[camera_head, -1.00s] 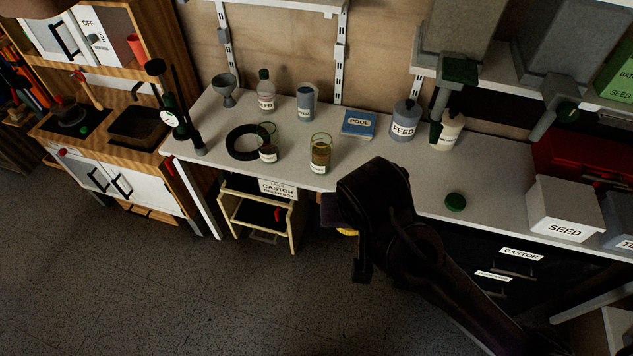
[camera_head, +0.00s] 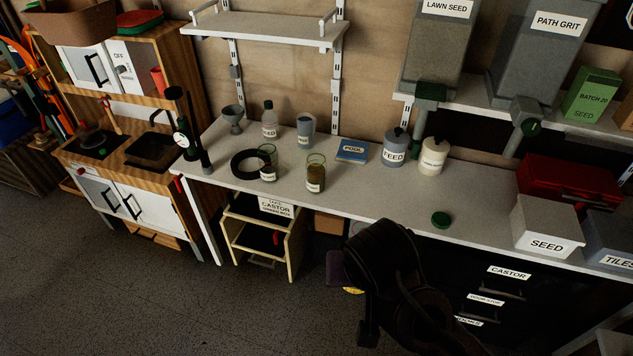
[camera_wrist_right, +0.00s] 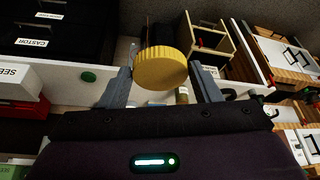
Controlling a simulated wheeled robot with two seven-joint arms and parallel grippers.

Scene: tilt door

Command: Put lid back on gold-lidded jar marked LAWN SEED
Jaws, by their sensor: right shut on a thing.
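My right gripper (camera_wrist_right: 160,72) is shut on a round yellow-gold lid (camera_wrist_right: 160,67), held between its two fingers in the right wrist view. In the head view only a sliver of the lid (camera_head: 353,290) shows under my dark right wrist, in front of the bench's front edge. An open glass jar with brownish contents (camera_head: 315,174) stands upright on the bench; its label is too small to read. A second open glass jar (camera_head: 267,163) with darker contents stands left of it. LAWN SEED is readable only on a grey hopper (camera_head: 436,50) above. My left gripper is out of view.
The grey bench (camera_head: 385,195) has free room right of the open jars. A green lid (camera_head: 441,220) lies there. A FEED canister (camera_head: 394,150), a cream jar (camera_head: 433,157), a blue POOL box (camera_head: 352,151) and a black ring (camera_head: 246,164) stand or lie around.

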